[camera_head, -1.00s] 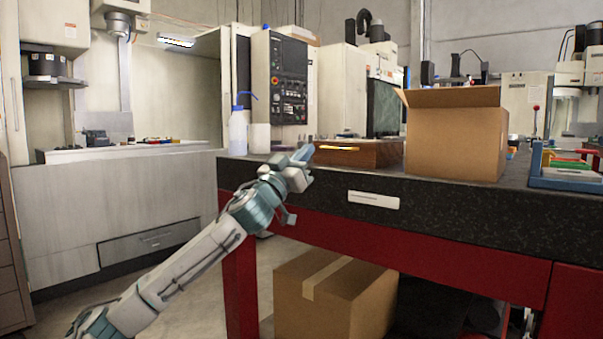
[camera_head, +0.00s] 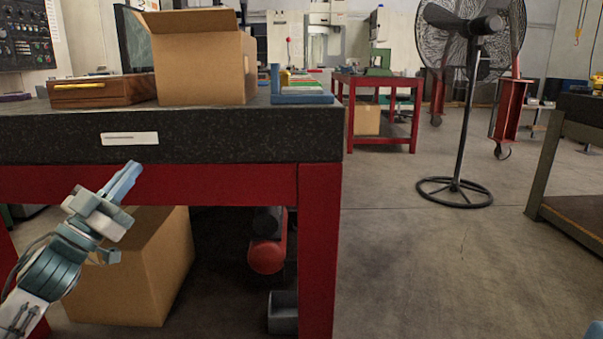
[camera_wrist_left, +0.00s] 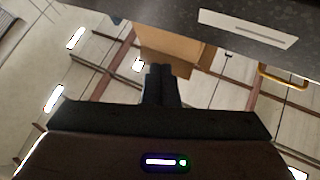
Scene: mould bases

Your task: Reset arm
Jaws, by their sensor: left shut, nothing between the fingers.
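My left gripper (camera_head: 128,175) is in front of the dark stone-topped table (camera_head: 230,133), its light blue fingers pointing up and to the right. The fingers are shut together with nothing between them. They overlap the red table frame (camera_head: 230,183) in the picture, just below a white label (camera_head: 130,138); I cannot tell the gap. In the left wrist view the dark fingers (camera_wrist_left: 161,82) are shut, with an open cardboard box (camera_wrist_left: 180,50) beyond them.
On the table are a wooden case (camera_head: 108,92), an open cardboard box (camera_head: 205,68) and a blue holder (camera_head: 300,97). A closed cardboard box (camera_head: 160,270) stands underneath. A standing fan (camera_head: 470,100) is at the right, with clear floor (camera_head: 400,260) before it.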

